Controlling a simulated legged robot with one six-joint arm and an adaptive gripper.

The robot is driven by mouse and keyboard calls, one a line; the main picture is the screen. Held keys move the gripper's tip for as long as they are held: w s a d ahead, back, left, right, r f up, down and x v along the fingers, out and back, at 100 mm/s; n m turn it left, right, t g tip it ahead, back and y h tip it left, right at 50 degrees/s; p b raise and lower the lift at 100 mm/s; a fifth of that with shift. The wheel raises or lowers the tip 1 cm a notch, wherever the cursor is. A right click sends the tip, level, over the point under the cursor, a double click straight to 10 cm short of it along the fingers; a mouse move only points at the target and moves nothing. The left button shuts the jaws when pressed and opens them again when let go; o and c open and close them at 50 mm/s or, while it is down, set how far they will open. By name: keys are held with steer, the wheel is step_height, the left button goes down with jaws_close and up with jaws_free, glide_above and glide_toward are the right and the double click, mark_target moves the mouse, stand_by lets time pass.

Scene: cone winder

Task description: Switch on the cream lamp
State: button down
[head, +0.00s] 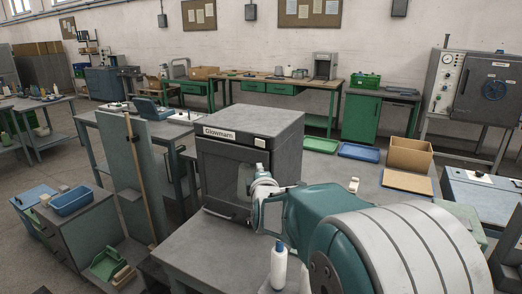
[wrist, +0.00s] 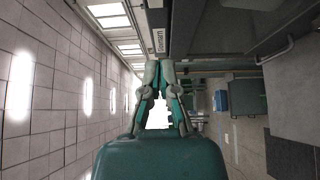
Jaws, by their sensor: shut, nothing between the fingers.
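I cannot make out a cream lamp for certain in either view. A small cream object (head: 354,185) lies on the grey table right of the dark grey Glowmarn cabinet (head: 220,172); it is too small to identify. My gripper (wrist: 160,66) shows in the wrist view with its two grey and teal fingers closed together and nothing between them. In the head view my arm reaches in from the lower right, and its wrist is in front of the Glowmarn cabinet. The fingertips are hard to make out there. The wrist view is turned sideways.
A white bottle (head: 279,266) stands on the table near my arm. A cardboard box (head: 410,155), a blue tray (head: 359,152) and a green tray (head: 321,145) are behind to the right. An upright grey panel with a wooden pole (head: 135,175) stands left of the cabinet.

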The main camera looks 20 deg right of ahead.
steer(key=w, duration=0.1)
glide_toward(262, 146)
steer(key=w+a, duration=0.2)
steer(key=w, duration=0.3)
steer(key=d, duration=0.1)
steer(key=w+d, duration=0.1)
steer(key=shift+d+r, duration=0.1)
steer(key=shift+d, duration=0.3)
steer(key=shift+w+d, duration=0.4)
steer(key=shift+d, duration=0.2)
